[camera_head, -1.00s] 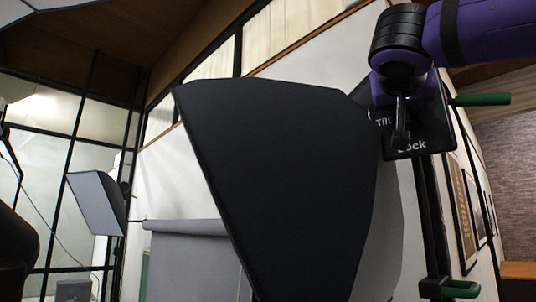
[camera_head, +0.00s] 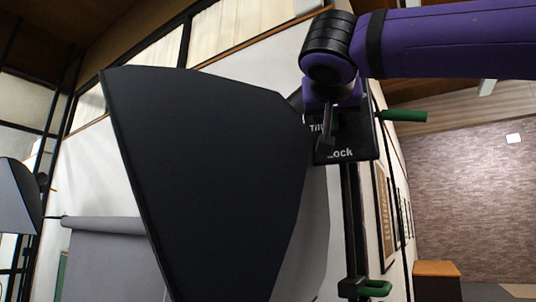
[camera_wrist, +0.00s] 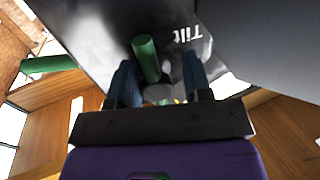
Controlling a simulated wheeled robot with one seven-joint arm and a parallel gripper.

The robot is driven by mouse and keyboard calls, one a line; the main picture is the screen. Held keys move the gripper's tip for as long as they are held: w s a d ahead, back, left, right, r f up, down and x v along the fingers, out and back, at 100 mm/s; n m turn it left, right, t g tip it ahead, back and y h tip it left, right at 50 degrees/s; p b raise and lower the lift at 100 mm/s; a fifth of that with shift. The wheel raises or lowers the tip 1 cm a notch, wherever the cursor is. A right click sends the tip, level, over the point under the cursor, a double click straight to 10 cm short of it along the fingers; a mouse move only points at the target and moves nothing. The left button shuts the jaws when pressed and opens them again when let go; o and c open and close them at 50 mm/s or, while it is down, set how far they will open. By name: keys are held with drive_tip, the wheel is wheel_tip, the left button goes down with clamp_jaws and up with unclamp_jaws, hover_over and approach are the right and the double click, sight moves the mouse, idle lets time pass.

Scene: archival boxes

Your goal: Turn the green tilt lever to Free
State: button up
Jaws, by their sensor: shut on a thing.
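The black tilt plate (camera_head: 360,148) stands on a post to the right of the large black softbox-like panel (camera_head: 200,180). It carries the white words "Tilt" and "Lock"; no "Free" label shows. In the wrist view the green tilt lever (camera_wrist: 146,58) sticks out from the plate beside the word "Tilt". In the head view my gripper (camera_head: 328,140) is in front of the plate, above "Lock", and hides most of the lever and part of the lettering.
A second green handle (camera_head: 404,115) juts right from behind the plate; a green bar also shows in the wrist view (camera_wrist: 48,65). A lower green handle (camera_head: 375,288) sits on the post (camera_head: 350,220). The black panel crowds the plate's left side.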

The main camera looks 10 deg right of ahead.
drive_tip(key=v, duration=1.1)
idle(0.7)
drive_tip(key=shift+w+a+r, duration=0.15)
idle(0.5)
drive_tip(key=s+r, duration=0.2)
drive_tip(key=s, duration=0.5)
drive_tip(key=s+d+r, duration=0.1)
drive_tip(key=s+r, duration=0.1)
drive_tip(key=s, duration=0.5)
drive_tip(key=shift+s+d+r, duration=0.25)
drive_tip(key=shift+d+r, duration=0.05)
